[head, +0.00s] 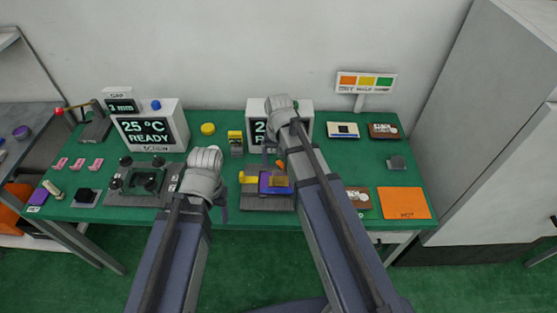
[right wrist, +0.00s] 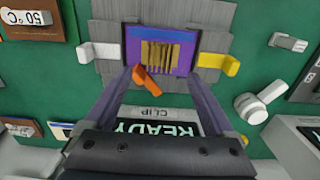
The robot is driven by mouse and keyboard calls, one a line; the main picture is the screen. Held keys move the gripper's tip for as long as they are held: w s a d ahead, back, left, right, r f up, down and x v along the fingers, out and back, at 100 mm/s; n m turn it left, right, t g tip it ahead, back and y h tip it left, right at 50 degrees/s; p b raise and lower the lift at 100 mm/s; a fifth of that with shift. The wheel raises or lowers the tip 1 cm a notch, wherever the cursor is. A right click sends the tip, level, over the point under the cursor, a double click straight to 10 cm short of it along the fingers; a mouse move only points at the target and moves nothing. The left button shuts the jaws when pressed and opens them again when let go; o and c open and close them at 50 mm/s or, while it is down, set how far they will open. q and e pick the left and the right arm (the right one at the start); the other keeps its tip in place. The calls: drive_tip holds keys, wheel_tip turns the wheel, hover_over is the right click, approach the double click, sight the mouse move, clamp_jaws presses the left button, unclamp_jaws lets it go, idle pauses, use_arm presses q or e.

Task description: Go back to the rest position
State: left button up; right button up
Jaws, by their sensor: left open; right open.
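My right gripper (head: 272,155) reaches over the table to the clip fixture (head: 262,204). In the right wrist view its two fingers (right wrist: 162,78) are apart, with nothing gripped between them. The fixture's purple block (right wrist: 190,41) with a gold slotted middle lies just beyond the fingertips. An orange lever (right wrist: 150,84) shows between the fingers. A yellow tab (right wrist: 218,63) and a white tab (right wrist: 92,45) flank the block. My left gripper (head: 220,200) is open, low over the table between the screw fixture (head: 145,190) and the clip fixture, mostly hidden by its wrist.
The screw display (head: 150,130) reads 25 °C READY. A second display (head: 258,110) is partly behind my right arm. A tall cabinet (head: 480,110) stands to the right.

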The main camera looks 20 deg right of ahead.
drive_tip(key=s+a+n+h, duration=0.1)
drive_tip(key=s+a+n, duration=0.6)
drive_tip(key=s+a, duration=0.3)
drive_tip(key=s, duration=0.4)
drive_tip(key=shift+s+a, duration=0.15)
drive_tip(key=shift+a, duration=0.1)
